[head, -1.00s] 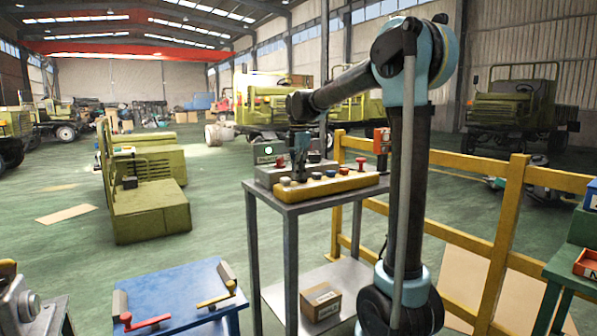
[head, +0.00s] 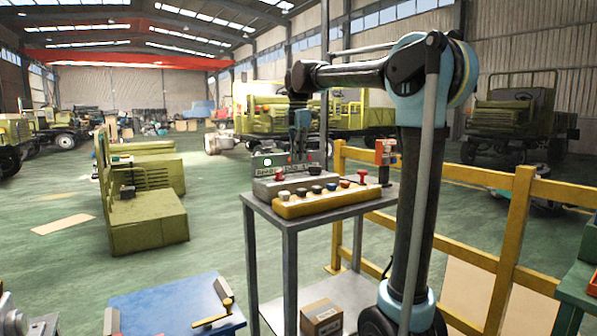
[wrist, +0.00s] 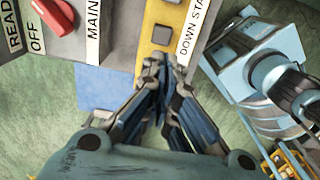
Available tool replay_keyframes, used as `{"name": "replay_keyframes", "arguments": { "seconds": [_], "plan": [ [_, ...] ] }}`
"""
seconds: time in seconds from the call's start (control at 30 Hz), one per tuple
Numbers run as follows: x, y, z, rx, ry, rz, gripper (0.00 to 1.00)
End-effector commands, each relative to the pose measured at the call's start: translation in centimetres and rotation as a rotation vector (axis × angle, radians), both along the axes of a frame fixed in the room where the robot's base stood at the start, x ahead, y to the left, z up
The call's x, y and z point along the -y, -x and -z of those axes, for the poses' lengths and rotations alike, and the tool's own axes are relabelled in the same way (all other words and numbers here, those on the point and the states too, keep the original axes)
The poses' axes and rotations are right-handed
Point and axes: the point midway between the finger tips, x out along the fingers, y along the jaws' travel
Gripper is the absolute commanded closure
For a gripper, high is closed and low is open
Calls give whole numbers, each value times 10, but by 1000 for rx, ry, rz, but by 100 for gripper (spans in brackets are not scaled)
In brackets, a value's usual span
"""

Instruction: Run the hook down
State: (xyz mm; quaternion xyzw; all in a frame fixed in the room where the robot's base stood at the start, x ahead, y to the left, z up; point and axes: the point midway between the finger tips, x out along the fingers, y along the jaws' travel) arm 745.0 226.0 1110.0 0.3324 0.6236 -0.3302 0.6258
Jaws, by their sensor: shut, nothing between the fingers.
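The yellow control box (head: 330,204) lies on the grey stand, with a row of round buttons in black, red and other colours on top. In the wrist view, its yellow face (wrist: 148,45) shows a dark button (wrist: 162,35) beside a white label (wrist: 192,30) reading "DOWN STA", cut off by the frame edge. My gripper (head: 301,158) hangs fingers-down above the control boxes. In the wrist view, my gripper's fingertips (wrist: 164,66) are together and empty, just short of the dark button in the picture; contact cannot be told. No hook can be made out.
A red switch (wrist: 55,14) shows near "OFF" and "MAIN" labels. The stand (head: 270,218) is beside a yellow railing (head: 512,230). A blue table (head: 165,305) stands front left.

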Motion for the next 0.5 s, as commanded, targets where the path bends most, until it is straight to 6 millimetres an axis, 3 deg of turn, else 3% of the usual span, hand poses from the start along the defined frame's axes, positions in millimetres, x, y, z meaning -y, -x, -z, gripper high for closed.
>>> {"name": "replay_keyframes", "arguments": {
  "seconds": [0.2, 0.5],
  "plan": [
    [0, 0, -19, 0, 0, 0, 100],
    [0, 0, -22, 0, 0, 0, 100]
  ]
}}
